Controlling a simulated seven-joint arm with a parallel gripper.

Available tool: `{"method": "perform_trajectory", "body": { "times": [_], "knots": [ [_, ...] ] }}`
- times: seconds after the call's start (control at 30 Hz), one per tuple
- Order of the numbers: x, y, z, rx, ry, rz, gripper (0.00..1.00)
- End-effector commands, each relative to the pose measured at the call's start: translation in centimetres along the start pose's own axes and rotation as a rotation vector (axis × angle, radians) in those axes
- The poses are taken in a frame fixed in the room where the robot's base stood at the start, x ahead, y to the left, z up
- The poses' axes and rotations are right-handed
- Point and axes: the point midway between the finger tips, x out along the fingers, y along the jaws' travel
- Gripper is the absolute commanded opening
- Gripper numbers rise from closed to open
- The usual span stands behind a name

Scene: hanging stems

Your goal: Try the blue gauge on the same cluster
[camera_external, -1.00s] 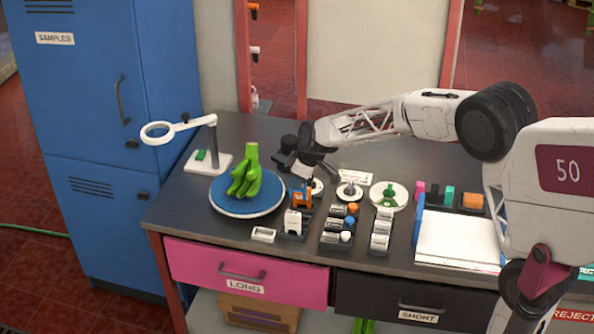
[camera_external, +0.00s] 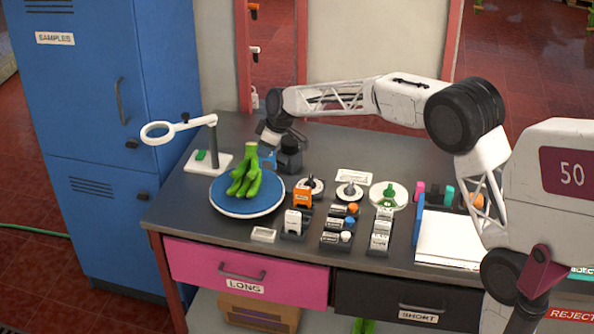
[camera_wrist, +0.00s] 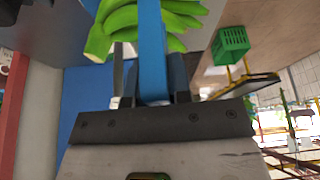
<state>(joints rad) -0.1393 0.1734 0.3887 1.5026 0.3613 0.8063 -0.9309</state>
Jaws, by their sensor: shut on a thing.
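The green banana cluster (camera_external: 246,176) stands on the round blue plate (camera_external: 232,207) at the left of the bench. My gripper (camera_external: 270,145) is just to the right of and behind the cluster. It is shut on the blue gauge (camera_external: 268,161), whose small blue part shows beside the cluster. In the wrist view the blue gauge (camera_wrist: 152,55) stands between the fingers (camera_wrist: 152,82) and reaches up in front of the green bananas (camera_wrist: 120,25), partly covering them. I cannot tell whether the gauge touches the fruit.
A ring magnifier (camera_external: 158,132) on a stand is left of the plate. An orange gauge (camera_external: 302,197) stands in a holder right of the plate, near several small blocks and dials. A dark bottle-like thing (camera_external: 289,156) is close beside my gripper. The bench's back strip is clear.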

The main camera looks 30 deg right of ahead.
Motion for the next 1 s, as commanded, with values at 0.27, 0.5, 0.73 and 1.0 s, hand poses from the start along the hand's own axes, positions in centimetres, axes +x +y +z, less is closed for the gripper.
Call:
{"method": "perform_trajectory", "body": {
  "times": [0.27,0.5,0.73,1.0],
  "knots": [
    [-0.8,2.1,-5.0,-0.028,-0.001,-0.008,0.00],
    [-1.1,2.6,-6.4,-0.035,-0.003,-0.012,0.00],
    [-1.1,2.6,-6.5,-0.036,-0.003,-0.012,0.00],
    [-1.0,2.6,-6.4,-0.036,-0.003,-0.012,0.00]
  ]
}}
